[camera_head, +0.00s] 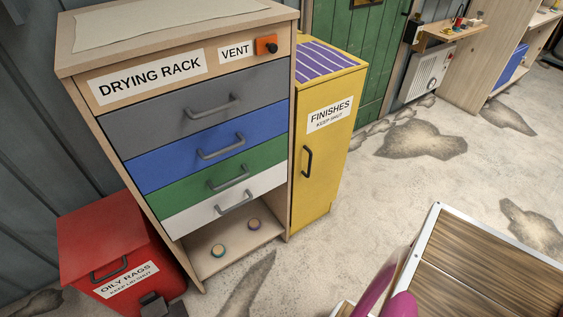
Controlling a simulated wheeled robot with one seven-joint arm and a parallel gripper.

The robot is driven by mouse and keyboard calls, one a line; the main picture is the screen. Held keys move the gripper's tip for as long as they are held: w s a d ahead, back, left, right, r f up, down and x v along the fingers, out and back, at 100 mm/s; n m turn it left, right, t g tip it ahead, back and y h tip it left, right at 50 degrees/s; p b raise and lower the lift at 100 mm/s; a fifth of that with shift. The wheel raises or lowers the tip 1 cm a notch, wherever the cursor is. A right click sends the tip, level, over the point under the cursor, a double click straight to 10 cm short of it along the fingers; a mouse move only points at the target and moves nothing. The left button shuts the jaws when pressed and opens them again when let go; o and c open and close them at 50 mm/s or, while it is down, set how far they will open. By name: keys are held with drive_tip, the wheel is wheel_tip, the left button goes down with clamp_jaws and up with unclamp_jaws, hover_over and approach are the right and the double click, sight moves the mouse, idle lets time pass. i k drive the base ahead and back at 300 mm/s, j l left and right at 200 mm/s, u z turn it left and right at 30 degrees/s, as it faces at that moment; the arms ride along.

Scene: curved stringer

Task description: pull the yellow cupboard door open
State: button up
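The yellow cupboard (340,85) stands against the right side of the drying rack. Its yellow door (325,175) looks shut, with no gap that I can make out. A black upright bar handle (307,162) sits near the door's left edge, below a white label (330,114) reading FINISHES, KEEP SHUT. My gripper does not show in the head view.
The drying rack (185,80) has several closed drawers and an open bottom shelf. A red oily rags bin (100,235) stands left. A metal-edged wooden surface (490,260) and a magenta curved shape (400,304) fill the lower right. Floor before the door is clear.

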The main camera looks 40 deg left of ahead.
sight(325, 113)
drive_tip(key=u, duration=1.4)
drive_tip(key=i+j+z, duration=0.15)
drive_tip(key=j, duration=0.45)
